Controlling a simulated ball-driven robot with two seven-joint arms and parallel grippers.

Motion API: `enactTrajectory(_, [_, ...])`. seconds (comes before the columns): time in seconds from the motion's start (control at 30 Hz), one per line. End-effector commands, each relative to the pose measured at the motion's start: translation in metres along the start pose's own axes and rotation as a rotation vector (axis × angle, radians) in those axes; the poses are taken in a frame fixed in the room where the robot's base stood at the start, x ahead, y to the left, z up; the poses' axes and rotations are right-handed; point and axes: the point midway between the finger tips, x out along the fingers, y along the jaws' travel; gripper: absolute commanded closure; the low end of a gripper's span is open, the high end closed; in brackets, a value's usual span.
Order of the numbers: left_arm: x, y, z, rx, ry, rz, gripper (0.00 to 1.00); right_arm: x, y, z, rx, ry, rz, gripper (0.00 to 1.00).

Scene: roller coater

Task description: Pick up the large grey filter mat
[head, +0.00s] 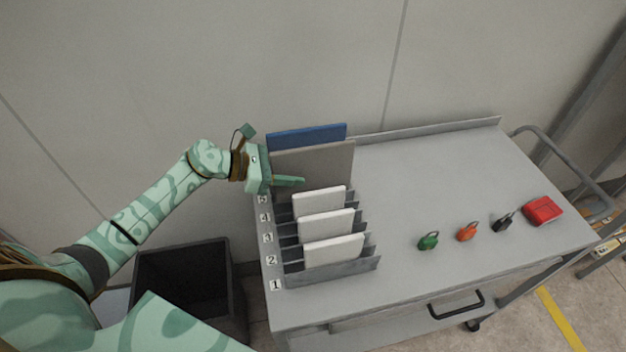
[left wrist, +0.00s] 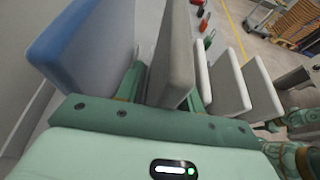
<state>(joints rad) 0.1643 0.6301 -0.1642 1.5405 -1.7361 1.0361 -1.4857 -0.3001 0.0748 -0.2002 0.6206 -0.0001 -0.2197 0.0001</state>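The large grey filter mat (head: 318,165) stands upright in the rack, in front of a blue mat (head: 307,136). It also shows in the left wrist view (left wrist: 172,55). My left gripper (head: 290,176) is at the mat's left edge, with one finger visible across its front face. In the left wrist view, my open left gripper (left wrist: 165,92) has one finger between the blue and grey mats and the other between the grey mat and a white one. The mat stands between the fingers; a gap shows on the blue side.
The slotted rack (head: 335,272) holds several smaller white mats, such as the front one (head: 334,250). Padlocks, including a green one (head: 428,241), and a red pouch (head: 542,211) lie on the cart top (head: 440,190). A dark bin (head: 185,262) stands left of the cart.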

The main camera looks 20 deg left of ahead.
Motion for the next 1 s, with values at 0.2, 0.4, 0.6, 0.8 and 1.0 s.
enactTrajectory(0.2, [0.000,0.000,0.000,-0.001,0.000,0.000,1.00,0.000,0.002,0.001,-0.002,-0.001,0.003,0.64])
enactTrajectory(0.4, [-0.001,0.000,0.000,-0.001,0.000,0.000,1.00,0.000,0.005,0.001,-0.003,-0.002,0.006,0.64])
enactTrajectory(0.6, [-0.004,0.000,0.007,0.001,0.000,0.000,1.00,-0.001,0.006,0.001,-0.004,-0.002,0.007,0.64])
enactTrajectory(0.8, [-0.020,0.000,0.046,0.006,0.000,0.000,1.00,-0.006,0.006,0.000,-0.004,-0.001,0.008,0.64])
enactTrajectory(1.0, [-0.034,0.000,0.081,0.003,0.000,0.001,1.00,-0.008,0.006,0.000,-0.003,0.000,0.008,0.64])
